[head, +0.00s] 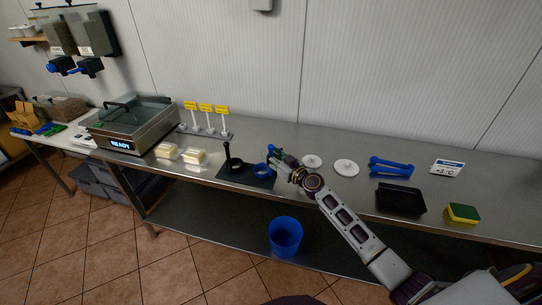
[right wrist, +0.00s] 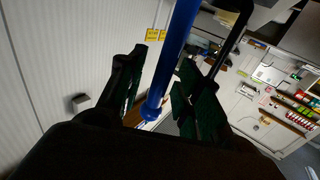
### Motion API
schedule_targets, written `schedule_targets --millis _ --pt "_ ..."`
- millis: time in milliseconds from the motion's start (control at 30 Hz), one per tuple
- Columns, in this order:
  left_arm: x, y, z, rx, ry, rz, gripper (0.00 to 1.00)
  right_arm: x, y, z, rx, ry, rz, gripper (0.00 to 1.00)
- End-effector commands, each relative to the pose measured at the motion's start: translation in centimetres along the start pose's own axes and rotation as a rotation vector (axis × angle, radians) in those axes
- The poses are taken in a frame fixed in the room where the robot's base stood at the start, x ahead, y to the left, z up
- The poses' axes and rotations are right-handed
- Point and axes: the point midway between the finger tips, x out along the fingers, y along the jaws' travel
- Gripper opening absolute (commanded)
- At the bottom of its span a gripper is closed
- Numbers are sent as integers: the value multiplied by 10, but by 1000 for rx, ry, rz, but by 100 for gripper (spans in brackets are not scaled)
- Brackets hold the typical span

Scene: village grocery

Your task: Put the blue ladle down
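The blue ladle (head: 261,170) has its bowl at the right side of a black holder (head: 240,178) on the steel counter. In the right wrist view its blue handle (right wrist: 172,62) runs between the fingers of my right gripper (right wrist: 160,90), with a gap showing on each side. The fingers are open around the handle and look apart from it. In the head view the right gripper (head: 281,158) is just behind and right of the ladle bowl, small and partly hidden by its own wrist. My left gripper is not in view.
A black ladle (head: 228,158) stands upright at the holder's left. Wrapped butter-like blocks (head: 194,157) lie further left. Two white discs (head: 346,167), blue tongs (head: 390,167), a black tray (head: 400,199) and a sponge (head: 463,213) are on the right. A blue bin (head: 285,238) is below the counter.

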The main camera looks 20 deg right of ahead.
Motion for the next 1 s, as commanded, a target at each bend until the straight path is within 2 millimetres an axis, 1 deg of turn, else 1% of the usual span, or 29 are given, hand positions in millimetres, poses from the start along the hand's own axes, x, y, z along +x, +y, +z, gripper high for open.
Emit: schedule_targets --millis 533,1000 --pt "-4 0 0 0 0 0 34 -1 0 -3 -1 -1 0 35" --pt "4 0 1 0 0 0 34 -40 0 0 0 -2 0 35"
